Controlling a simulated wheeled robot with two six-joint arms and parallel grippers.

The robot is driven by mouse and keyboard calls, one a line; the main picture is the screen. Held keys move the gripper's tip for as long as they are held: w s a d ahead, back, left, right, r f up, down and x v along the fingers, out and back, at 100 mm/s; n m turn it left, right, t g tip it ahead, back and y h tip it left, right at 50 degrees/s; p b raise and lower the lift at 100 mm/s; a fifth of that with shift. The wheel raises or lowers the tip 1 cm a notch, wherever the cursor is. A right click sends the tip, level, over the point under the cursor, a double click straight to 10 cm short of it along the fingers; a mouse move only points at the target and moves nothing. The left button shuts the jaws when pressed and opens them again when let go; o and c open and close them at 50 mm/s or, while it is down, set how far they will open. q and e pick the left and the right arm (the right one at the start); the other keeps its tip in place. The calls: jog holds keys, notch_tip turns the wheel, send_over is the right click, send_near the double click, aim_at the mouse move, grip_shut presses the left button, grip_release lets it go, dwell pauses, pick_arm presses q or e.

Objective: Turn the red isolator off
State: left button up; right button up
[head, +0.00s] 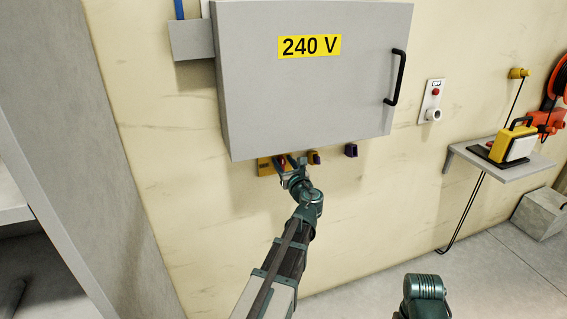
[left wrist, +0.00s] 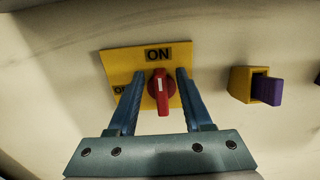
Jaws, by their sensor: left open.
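The red isolator (left wrist: 160,90) is a red rotary knob on a yellow plate (left wrist: 117,62) fixed to the wall. Its white mark stands upright, pointing at the word ON; another label at the plate's left is partly hidden by a finger. In the head view the red knob (head: 281,161) shows small below the grey 240 V cabinet. My left gripper (head: 291,168) is at the knob. In the left wrist view its open fingers (left wrist: 160,74) stand one on each side of the knob, with a gap visible on both sides.
A yellow switch with a purple lever (left wrist: 266,88) is just right of the isolator; a dark blue switch (head: 351,150) is further right. The grey cabinet (head: 310,110) overhangs from above. A shelf (head: 515,172) stands at the right. The wall below the switches is clear.

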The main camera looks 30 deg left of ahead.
pick_arm(q)
grip_shut()
jog(key=shift+s+n, duration=0.1)
jog(key=shift+n, duration=0.2)
jog(key=n, duration=0.3)
jog(key=shift+s+a+f+n, duration=0.15)
jog(key=shift+s+a+n, duration=0.15)
jog(key=shift+s+n, duration=0.1)
jog(key=shift+s+a+f+n+b, duration=0.2)
jog(key=shift+f+n+b, duration=0.2)
jog(key=shift+n, duration=1.85)
jog(key=shift+s+a+f+n+b, duration=0.15)
jog(key=shift+f+n+b, duration=0.25)
jog(key=shift+n, duration=1.8)
jog(key=shift+s+a+f+n+b, duration=0.2)
jog(key=shift+f+n+b, duration=0.2)
jog(key=shift+n, duration=1.85)
jog(key=shift+d, duration=0.1)
grip_release()
